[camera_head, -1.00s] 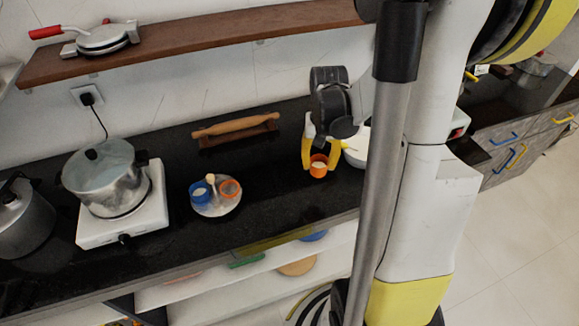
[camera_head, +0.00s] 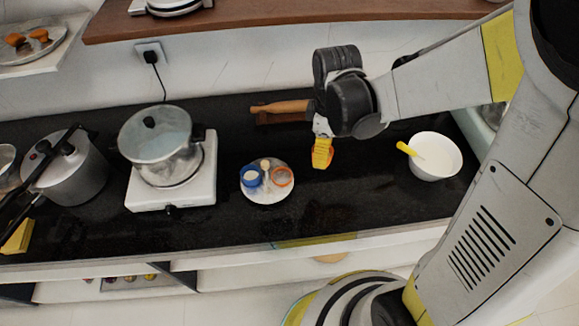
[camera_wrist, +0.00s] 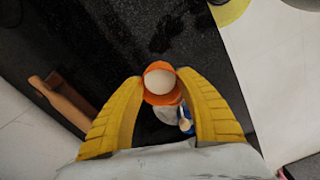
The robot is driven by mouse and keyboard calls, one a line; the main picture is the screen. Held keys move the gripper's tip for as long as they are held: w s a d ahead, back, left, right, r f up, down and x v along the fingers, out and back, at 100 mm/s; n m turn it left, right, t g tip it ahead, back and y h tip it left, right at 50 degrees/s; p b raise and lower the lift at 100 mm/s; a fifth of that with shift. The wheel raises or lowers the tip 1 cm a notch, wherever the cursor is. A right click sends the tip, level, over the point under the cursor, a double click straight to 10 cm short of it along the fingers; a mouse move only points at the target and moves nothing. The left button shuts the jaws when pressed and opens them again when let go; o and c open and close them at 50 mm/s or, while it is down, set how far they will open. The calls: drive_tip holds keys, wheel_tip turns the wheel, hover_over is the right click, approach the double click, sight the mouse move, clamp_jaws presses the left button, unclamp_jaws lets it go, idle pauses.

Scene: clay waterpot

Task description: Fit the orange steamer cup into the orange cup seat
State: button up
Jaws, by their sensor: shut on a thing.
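My gripper (camera_head: 322,158) is shut on the orange steamer cup (camera_wrist: 160,82), which has a pale filling and sits between the yellow fingertips in the wrist view. In the head view the fingers hide most of the cup. The gripper hangs above the black counter, to the right of a white plate (camera_head: 268,197). The orange cup seat (camera_head: 283,176) is a ring on the plate's right side. A blue cup (camera_head: 250,179) stands on its left, with a small pale knob (camera_head: 265,163) between them. In the wrist view the blue cup (camera_wrist: 186,124) shows beyond the held cup, partly covered by a finger.
A white bowl (camera_head: 434,160) with a yellow-handled utensil stands to the right. A steel pot (camera_head: 160,145) sits on a white hotplate (camera_head: 190,190) to the left. The counter in front of the plate is clear.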

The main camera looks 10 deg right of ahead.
drive_tip(key=b, duration=0.4)
hover_over(282, 177)
wheel_tip(282, 177, down, 7)
drive_tip(key=shift+r, duration=0.2)
drive_tip(key=shift+f+b, duration=0.65)
drive_tip(key=shift+f, duration=1.2)
drive_tip(key=shift+f, duration=0.1)
drive_tip(key=shift+f, duration=0.15)
drive_tip(key=o, duration=0.9)
drive_tip(key=shift+o, duration=0.2)
